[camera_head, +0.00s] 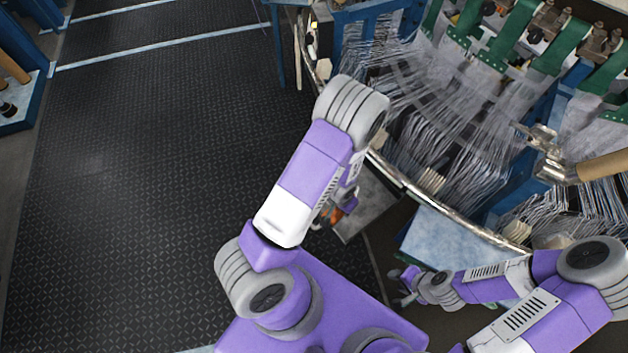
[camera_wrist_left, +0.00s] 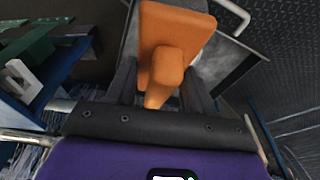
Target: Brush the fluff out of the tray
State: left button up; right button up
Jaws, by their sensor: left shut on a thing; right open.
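My left gripper (camera_wrist_left: 160,82) is shut on an orange brush (camera_wrist_left: 170,45), held by its narrow part between the two dark fingers. In the head view the left forearm mostly hides the brush, and a bit of orange (camera_head: 337,215) shows below it. The grey metal tray (camera_head: 372,208) lies under the loom's rim, just right of the brush. The left wrist view shows the tray (camera_wrist_left: 232,62) behind the brush, with pale grey patches that may be fluff. Whether the brush touches the tray cannot be told. My right gripper (camera_head: 402,286) is open and empty, low and right of the tray.
The circular loom's curved metal rim (camera_head: 405,183) and its many threads (camera_head: 440,105) fill the upper right. A pale blue panel (camera_head: 450,246) stands below the rim. A wooden handle (camera_head: 603,166) juts in at the right. The dark patterned floor (camera_head: 150,180) at left is clear.

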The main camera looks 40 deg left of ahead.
pick_arm(q)
jog(key=f+m, duration=0.2)
jog(key=f+m+t+h, duration=0.1)
jog(key=f+m, duration=0.2)
jog(key=shift+s+d+f+h, duration=0.1)
jog(key=shift+s+f+h, duration=0.1)
jog(key=shift+h, duration=0.1)
jog(key=shift+w+a+f+m+t+h, duration=0.6)
jog(key=shift+w+a+f+m+h, duration=0.8)
jog(key=shift+w+a, duration=2.55)
jog(key=shift+m, duration=0.5)
jog(key=shift+s+a+f+b, duration=0.3)
jog(key=shift+f+b, duration=0.25)
jog(key=shift+f, duration=0.15)
jog(key=shift+s+a+f+b, duration=0.3)
jog(key=shift+f+b, duration=0.3)
jog(key=shift+f, duration=0.1)
jog(key=shift+s+a+f+b, duration=0.3)
jog(key=shift+f+b, duration=0.25)
jog(key=shift+f, duration=0.15)
jog(key=shift+f, duration=0.1)
